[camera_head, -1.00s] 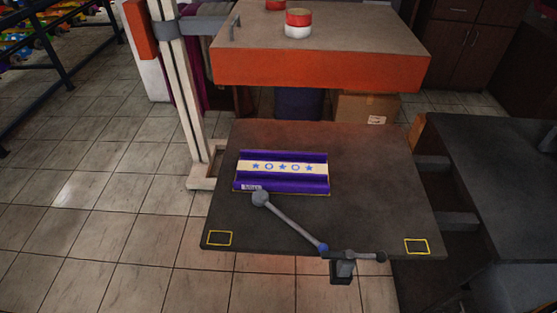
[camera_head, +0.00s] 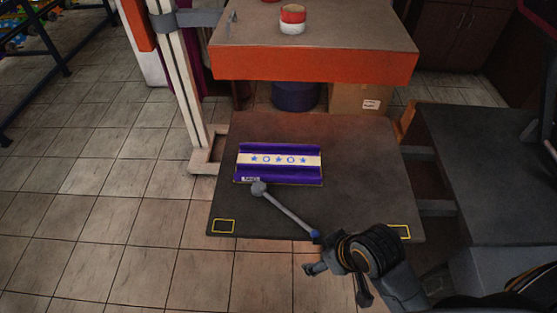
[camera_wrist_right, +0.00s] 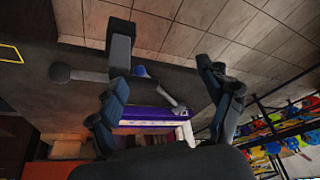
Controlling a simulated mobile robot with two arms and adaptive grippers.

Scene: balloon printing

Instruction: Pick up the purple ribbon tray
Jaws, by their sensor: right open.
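The purple ribbon tray (camera_head: 279,176) lies flat on the dark lower plate (camera_head: 370,160) of the press. It has a cream band with blue stars and a small label at its front left corner. My right gripper (camera_head: 336,284) is open and empty at the plate's front edge, to the right of and nearer than the tray. In the right wrist view the tray (camera_wrist_right: 150,113) shows between the spread fingers of the gripper (camera_wrist_right: 170,55), apart from them and partly hidden by them. My left gripper is not in view.
A grey lever (camera_head: 288,212) with a ball knob lies across the plate just in front of the tray. The orange-edged upper platen (camera_head: 315,66) overhangs behind, with a red and white roll (camera_head: 292,20) on top. A dark table (camera_head: 490,165) stands to the right.

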